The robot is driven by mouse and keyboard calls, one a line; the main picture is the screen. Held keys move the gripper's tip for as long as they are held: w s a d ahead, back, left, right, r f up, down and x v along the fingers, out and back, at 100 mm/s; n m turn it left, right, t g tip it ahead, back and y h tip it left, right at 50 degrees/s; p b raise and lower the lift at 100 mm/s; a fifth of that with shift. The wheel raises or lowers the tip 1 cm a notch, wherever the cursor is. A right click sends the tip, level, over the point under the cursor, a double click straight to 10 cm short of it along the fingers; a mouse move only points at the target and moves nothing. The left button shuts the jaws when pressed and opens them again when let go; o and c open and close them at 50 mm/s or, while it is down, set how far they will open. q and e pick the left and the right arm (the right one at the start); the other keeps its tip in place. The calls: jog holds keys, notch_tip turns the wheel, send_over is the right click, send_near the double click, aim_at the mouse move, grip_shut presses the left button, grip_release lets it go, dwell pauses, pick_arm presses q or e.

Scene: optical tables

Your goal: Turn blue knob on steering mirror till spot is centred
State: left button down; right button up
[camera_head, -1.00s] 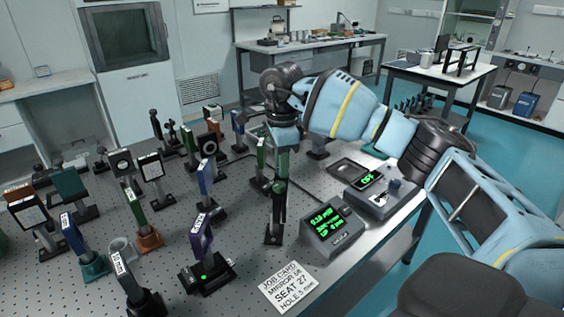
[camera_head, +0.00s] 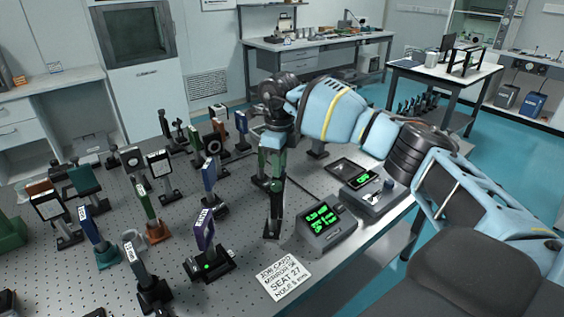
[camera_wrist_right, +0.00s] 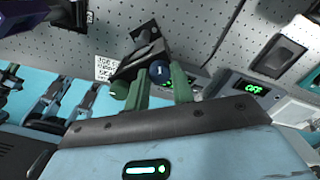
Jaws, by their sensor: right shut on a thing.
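The steering mirror, a black mount on a post (camera_head: 274,212), stands on the perforated table and is partly hidden by my gripper. My right gripper (camera_head: 271,165) points down at its top. In the right wrist view, the green fingers of the right gripper (camera_wrist_right: 163,90) are shut around the blue knob (camera_wrist_right: 159,71), which carries a light mark. A readout box (camera_head: 325,222) beside the mirror shows green text too blurred to read. A green dot (camera_head: 207,266) shows on the base of a mount with a purple plate. My left gripper is not in view.
A job card (camera_head: 283,279) naming seat 27 lies in front of the mirror. Several mounted optics, such as a blue plate (camera_head: 209,175), crowd the table to the left. A control box (camera_head: 377,197) and a small screen (camera_head: 362,178) stand near the right edge.

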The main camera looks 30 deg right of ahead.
dwell(0.6)
jog(key=o, duration=1)
jog(key=shift+r, duration=3.95)
